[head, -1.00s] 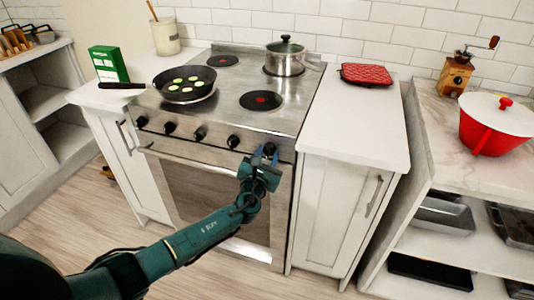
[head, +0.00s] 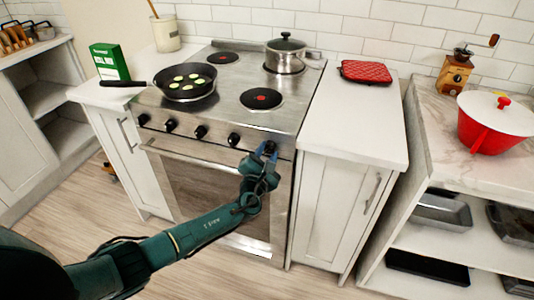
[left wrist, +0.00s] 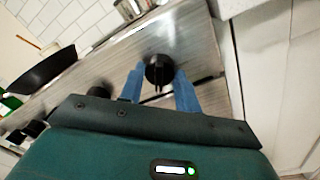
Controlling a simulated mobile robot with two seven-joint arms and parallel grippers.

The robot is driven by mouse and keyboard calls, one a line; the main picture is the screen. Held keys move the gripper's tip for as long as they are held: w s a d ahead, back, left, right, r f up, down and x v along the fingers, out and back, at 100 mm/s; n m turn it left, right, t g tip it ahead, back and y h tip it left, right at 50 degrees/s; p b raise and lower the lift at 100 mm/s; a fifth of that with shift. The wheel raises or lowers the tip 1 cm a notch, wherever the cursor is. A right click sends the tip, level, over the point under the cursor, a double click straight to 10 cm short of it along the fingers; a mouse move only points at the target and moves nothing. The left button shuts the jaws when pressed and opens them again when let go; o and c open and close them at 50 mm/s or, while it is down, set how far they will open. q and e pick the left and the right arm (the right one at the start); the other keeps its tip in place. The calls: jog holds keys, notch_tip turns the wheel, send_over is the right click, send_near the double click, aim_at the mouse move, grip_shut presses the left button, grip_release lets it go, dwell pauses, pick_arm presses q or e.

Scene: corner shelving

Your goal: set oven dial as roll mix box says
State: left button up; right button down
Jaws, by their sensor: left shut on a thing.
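The oven dial, a black knob, is the rightmost on the stove's front panel; in the left wrist view the dial (left wrist: 158,70) sits between my blue fingertips. My left gripper (head: 268,149) is shut on this dial, and it also shows in the left wrist view (left wrist: 160,84). The dial's markings are too small to read. The green box (head: 110,62), which looks like the roll mix box, stands on the left counter behind the pan handle; its print is too small to read. The oven door (head: 215,190) is shut. My right gripper is not in view.
A black frying pan (head: 185,84) with several pale green slices sits on the front left burner, its handle over the left counter. A steel pot (head: 286,59) stands at the back right. A red pot holder (head: 366,72) lies on the right counter (head: 350,130), otherwise clear.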

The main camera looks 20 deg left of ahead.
pick_arm(q)
jog(key=o, duration=1)
jog(key=s, duration=0.4)
jog(key=s+p, duration=0.1)
jog(key=s, duration=0.8)
jog(key=shift+s+d+f, duration=0.1)
jog(key=shift+f, duration=0.15)
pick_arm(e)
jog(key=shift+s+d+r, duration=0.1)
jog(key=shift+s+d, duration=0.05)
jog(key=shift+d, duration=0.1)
